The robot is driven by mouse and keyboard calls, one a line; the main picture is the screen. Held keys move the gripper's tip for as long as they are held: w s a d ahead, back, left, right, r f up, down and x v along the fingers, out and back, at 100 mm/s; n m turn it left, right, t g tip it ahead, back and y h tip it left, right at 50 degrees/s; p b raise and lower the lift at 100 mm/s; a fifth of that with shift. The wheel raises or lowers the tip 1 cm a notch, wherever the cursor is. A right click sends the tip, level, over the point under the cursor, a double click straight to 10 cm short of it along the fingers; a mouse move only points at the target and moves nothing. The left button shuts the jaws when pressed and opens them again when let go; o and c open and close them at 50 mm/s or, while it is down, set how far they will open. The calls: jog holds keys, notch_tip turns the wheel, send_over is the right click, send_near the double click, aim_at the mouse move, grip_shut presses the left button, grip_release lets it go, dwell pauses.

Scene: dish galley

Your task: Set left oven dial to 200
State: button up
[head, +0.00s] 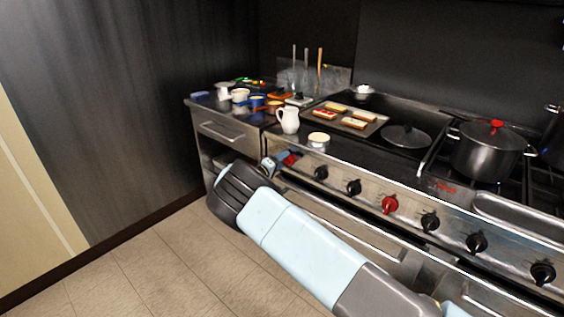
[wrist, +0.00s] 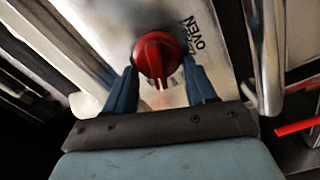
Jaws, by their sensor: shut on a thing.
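The left oven dial (head: 291,159) is a red knob at the left end of the stove's front panel. In the wrist view the red dial (wrist: 157,55) sits between the two blue fingers of my gripper (wrist: 160,68), beside the printed word OVEN. My gripper (head: 274,163) is shut on the dial. In the head view my wrist and fingers partly cover the dial. The pointer end of the dial faces the bottom of the wrist view. I cannot read any numbers on its scale.
Black knobs (head: 354,187) and another red dial (head: 389,204) run along the panel to the right. A metal handle bar (wrist: 266,50) stands close to my gripper on the right. A white jug (head: 288,119) and a tray (head: 372,128) of food sit above.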

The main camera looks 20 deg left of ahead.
jog(key=shift+s+d+f+n, duration=0.1)
jog(key=shift+f+n, duration=0.2)
jog(key=shift+n, duration=1.85)
jog(key=shift+w+a+f+n, duration=0.1)
jog(key=shift+f+n, duration=0.2)
jog(key=shift+n, duration=1.9)
jog(key=shift+s+d+f+n, duration=0.1)
jog(key=shift+f+n, duration=0.2)
jog(key=shift+n, duration=1.85)
jog(key=o, duration=1)
jog(key=v, duration=1.3)
jog(key=shift+s, duration=0.3)
jog(key=shift+f, duration=0.1)
